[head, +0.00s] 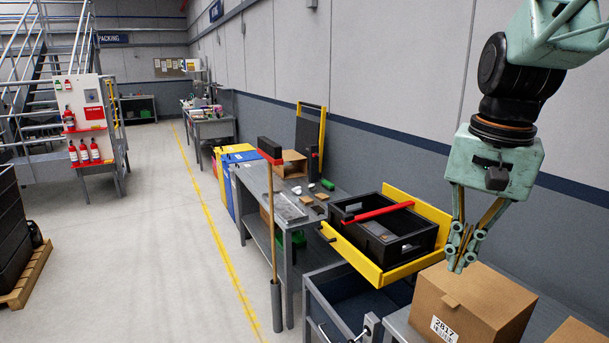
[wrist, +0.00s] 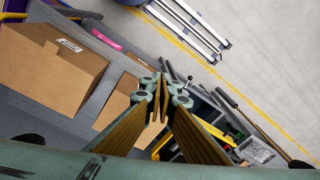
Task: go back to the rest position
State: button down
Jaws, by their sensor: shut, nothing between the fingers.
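My gripper (head: 460,262) hangs at the right of the head view, fingers pointing down, next to and above a closed cardboard box (head: 470,305) labelled 2817. Its fingers are shut with nothing between them. In the wrist view, my gripper (wrist: 164,92) shows its fingertips together, with the cardboard box (wrist: 50,65) at the left. I cannot tell whether the fingertips touch the box in the head view; they appear apart from it in the wrist view.
A black crate (head: 425,231) with a red bar across it sits within yellow side boards left of my gripper. A grey workbench (head: 250,184) stands farther left, with a long-handled tool (head: 272,220) upright beside it. The wall is behind. Open floor (head: 165,240) lies to the left.

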jog(key=s+a+f+n+t+b, duration=0.1)
jog(key=s+a+f+n+b, duration=0.1)
jog(key=s, duration=0.9)
jog(key=s+a+f+n+t+b, duration=0.1)
jog(key=s+a+n, duration=0.4)
jog(key=s, duration=0.6)
jog(key=shift+s+a+f+t+b, duration=0.15)
jog(key=shift+s+f+t+b, duration=0.3)
jog(key=shift+b, duration=0.85)
jog(key=shift+w, duration=0.15)
